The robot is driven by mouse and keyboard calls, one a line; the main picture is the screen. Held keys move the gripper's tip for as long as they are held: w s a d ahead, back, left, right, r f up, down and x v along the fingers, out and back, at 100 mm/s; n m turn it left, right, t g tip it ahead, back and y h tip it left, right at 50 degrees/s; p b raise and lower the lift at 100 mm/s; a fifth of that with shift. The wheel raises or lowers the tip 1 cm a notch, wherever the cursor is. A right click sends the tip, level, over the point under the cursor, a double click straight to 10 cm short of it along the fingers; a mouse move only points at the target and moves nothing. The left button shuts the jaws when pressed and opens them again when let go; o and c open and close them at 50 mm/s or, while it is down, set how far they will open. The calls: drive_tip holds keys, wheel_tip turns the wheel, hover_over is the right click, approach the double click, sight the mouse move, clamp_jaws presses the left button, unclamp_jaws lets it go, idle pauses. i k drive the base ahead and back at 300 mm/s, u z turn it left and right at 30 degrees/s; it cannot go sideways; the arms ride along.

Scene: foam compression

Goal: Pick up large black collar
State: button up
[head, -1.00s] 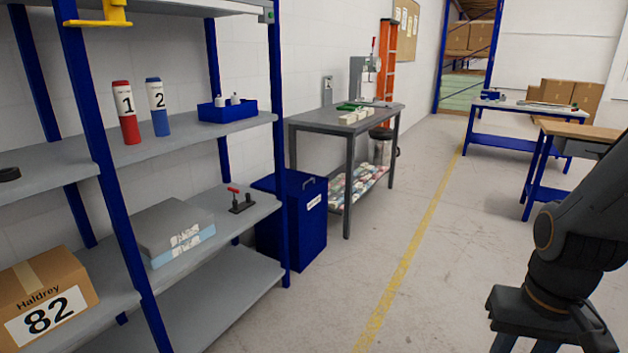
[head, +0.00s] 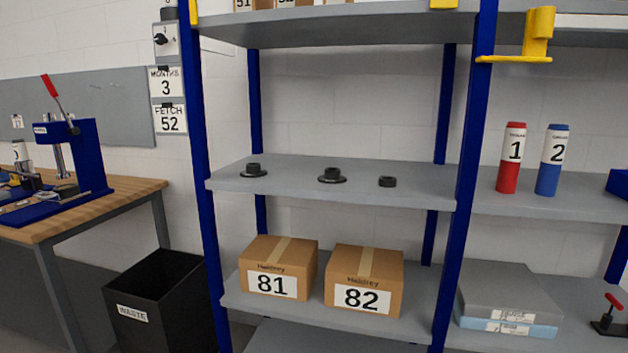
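Three black collar-like parts stand in a row on the middle shelf of the blue-posted rack in the head view. The left part (head: 253,171) has a wide flange with a raised hub. The middle part (head: 332,176) has a similar wide flange and hub and looks about the same size or slightly larger. The right part (head: 387,182) is a small plain ring without a flange. Which one is the large collar I cannot tell for sure from size labels, as none show. My gripper is not in view.
The grey middle shelf (head: 290,186) has clear room around the parts. Boxes 81 (head: 278,266) and 82 (head: 364,280) sit below. A blue post (head: 470,150) stands right of the parts. Red (head: 508,178) and blue (head: 548,180) cylinders stand beyond it. A waste bin (head: 165,300) is lower left.

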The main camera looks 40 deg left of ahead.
sight(389, 182)
drive_tip(key=u, duration=0.7)
drive_tip(key=i, duration=1.1)
drive_tip(key=u, duration=0.45)
